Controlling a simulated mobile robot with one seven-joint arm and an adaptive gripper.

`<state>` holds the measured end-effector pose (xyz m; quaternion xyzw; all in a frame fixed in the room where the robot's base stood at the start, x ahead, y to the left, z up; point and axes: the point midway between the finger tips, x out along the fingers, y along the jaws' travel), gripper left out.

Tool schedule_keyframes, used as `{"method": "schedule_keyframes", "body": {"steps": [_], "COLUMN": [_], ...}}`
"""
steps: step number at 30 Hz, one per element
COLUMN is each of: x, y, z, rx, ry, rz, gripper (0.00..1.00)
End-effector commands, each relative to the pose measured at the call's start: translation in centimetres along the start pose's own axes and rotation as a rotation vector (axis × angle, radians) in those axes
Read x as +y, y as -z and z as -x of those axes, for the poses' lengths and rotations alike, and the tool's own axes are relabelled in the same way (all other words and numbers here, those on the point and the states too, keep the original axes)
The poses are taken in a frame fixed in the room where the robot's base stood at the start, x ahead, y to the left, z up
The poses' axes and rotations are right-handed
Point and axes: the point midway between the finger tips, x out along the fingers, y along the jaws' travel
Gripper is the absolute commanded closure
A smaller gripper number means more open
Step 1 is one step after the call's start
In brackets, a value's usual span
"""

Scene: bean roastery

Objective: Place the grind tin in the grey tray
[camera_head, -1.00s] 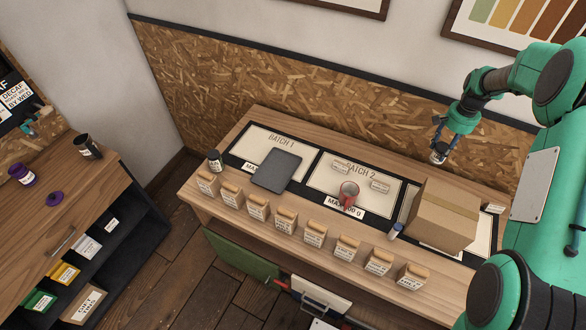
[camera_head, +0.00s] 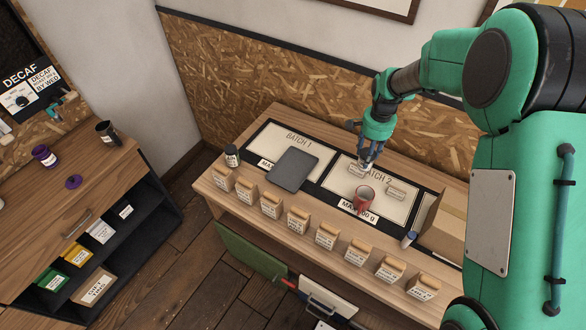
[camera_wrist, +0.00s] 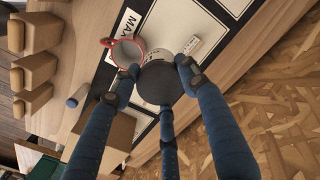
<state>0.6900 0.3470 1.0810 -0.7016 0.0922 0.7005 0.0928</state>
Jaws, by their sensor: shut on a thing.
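My gripper (camera_head: 369,154) is shut on the grind tin (camera_head: 365,168), which shows only as a small pale shape under the fingers in the head view. In the wrist view the tin's dark round end (camera_wrist: 160,83) sits between the three blue fingers. The grey tray (camera_head: 292,169) lies flat and empty on the bench at the Batch 1 mat, left of my gripper. The tin is over the Batch 2 mat, just behind the red mug; its exact height is hard to tell.
The red mug (camera_head: 364,199) stands at the Batch 2 mat, close to the tin; small label blocks (camera_head: 396,193) are nearby. A dark jar (camera_head: 232,156) stands left of the tray. Several bags (camera_head: 298,220) line the front edge. A cardboard box (camera_head: 447,225) stands at right.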

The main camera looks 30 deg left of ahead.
Motion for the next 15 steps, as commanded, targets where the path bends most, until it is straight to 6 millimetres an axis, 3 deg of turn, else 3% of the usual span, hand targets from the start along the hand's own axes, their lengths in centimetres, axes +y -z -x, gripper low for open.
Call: {"method": "schedule_keyframes", "body": {"steps": [1,9,15], "x": [-1.1,-5.5,-7.2], "y": [-1.9,-10.7,-15.3], "z": [-0.1,-0.1,-0.1], "rx": [-0.001,0.000,0.000], "ry": [-0.001,0.000,0.001], "rz": [0.008,0.021,0.026], "gripper": [0.84,0.84,0.84]}}
